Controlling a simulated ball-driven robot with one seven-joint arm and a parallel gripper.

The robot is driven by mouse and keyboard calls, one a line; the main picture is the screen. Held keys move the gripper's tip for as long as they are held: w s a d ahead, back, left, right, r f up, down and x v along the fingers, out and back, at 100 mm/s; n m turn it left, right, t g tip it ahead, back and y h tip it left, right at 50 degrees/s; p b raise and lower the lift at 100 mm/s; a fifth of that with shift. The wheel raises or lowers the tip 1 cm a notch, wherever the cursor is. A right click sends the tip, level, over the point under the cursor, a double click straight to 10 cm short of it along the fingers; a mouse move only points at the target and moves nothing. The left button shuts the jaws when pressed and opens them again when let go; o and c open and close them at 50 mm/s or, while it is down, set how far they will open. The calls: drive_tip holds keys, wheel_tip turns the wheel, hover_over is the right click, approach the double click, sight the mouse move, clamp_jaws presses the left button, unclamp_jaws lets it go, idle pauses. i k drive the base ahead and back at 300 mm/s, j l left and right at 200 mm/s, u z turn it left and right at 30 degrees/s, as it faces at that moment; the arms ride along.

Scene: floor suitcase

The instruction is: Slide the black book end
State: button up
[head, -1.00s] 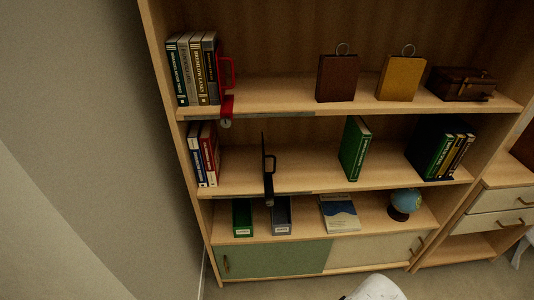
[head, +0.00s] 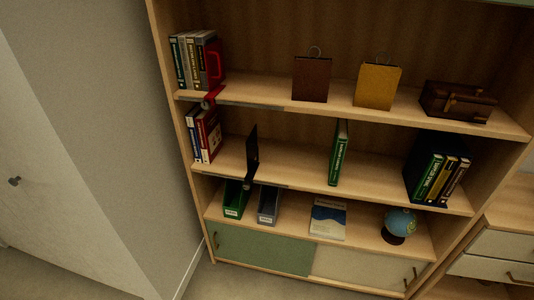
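The black book end (head: 252,155) stands upright on the middle shelf, left of centre, as a thin dark plate with a part hanging over the shelf's front edge. To its left is a group of red, white and blue books (head: 206,135), with a gap between. To its right, a single green book (head: 338,153) stands apart on the same shelf. My gripper is not in view.
The bookcase's top shelf holds books with a red book end (head: 214,68), brown (head: 312,79) and yellow (head: 377,86) boxes and a brown case (head: 457,101). The lower shelf holds bins, a flat book (head: 328,218) and a globe (head: 398,225). A drawer unit (head: 500,245) stands right.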

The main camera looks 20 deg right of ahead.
sight(252, 149)
drive_tip(key=i+l+u, duration=0.1)
drive_tip(key=i+l, duration=0.2)
drive_tip(key=i, duration=0.25)
drive_tip(key=i+l+u, duration=0.1)
drive_tip(key=i+l, duration=0.25)
drive_tip(key=i, duration=0.15)
